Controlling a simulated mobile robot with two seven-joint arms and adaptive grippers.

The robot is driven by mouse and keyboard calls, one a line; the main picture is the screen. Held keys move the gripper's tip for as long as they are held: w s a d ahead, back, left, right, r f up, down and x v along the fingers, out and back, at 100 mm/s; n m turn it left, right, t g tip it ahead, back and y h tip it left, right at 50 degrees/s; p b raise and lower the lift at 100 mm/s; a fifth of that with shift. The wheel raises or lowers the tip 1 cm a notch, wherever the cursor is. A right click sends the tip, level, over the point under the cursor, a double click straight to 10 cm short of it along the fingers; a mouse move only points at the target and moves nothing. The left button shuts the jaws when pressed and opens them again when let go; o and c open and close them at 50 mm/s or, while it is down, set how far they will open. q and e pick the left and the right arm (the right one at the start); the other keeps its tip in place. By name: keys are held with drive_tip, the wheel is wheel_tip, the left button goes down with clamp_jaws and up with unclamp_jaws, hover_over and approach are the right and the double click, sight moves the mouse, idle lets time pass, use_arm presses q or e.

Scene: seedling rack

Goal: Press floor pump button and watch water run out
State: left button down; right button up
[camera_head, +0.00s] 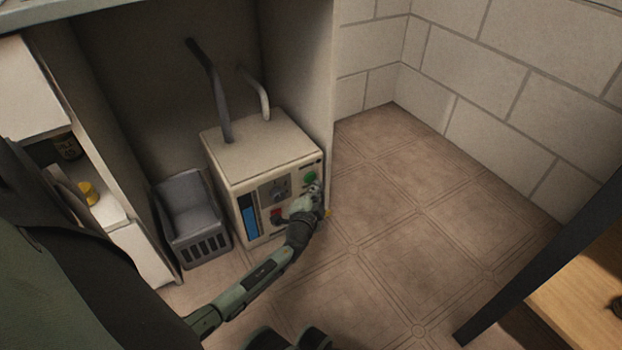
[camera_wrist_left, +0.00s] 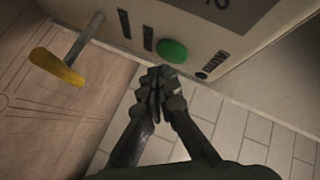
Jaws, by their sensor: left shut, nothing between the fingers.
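The floor pump is a cream box (camera_head: 262,157) on the floor inside an open bay. Its front has a blue level window (camera_head: 250,222), a red part (camera_head: 277,214) and a round green button (camera_head: 310,177). The green button also shows in the left wrist view (camera_wrist_left: 172,50). My left gripper (camera_head: 314,188) is shut and empty at the right part of the pump front, close to the button. In the left wrist view its fingertips (camera_wrist_left: 155,78) lie just below the button in the picture; I cannot tell whether they touch it. My right gripper is not in view.
A yellow-handled lever (camera_wrist_left: 57,68) sticks out near the pump's base. A grey basket (camera_head: 190,218) stands left of the pump. Two pipes rise behind and on the pump, one dark (camera_head: 215,90). Tiled floor (camera_head: 400,220) to the right is clear.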

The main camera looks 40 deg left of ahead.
use_arm(q)
drive_tip(key=shift+a, duration=0.1)
drive_tip(key=shift+w+a, duration=0.15)
drive_tip(key=shift+a, duration=0.15)
drive_tip(key=shift+w+a, duration=0.2)
drive_tip(key=shift+a, duration=0.2)
idle(0.9)
drive_tip(key=shift+s+d, duration=0.35)
drive_tip(key=shift+d, duration=0.45)
drive_tip(key=shift+s+d, duration=0.3)
drive_tip(key=shift+d, duration=0.45)
drive_tip(key=shift+s+d, duration=0.35)
drive_tip(key=shift+d, duration=0.45)
drive_tip(key=shift+s+d, duration=0.3)
drive_tip(key=shift+d, duration=0.45)
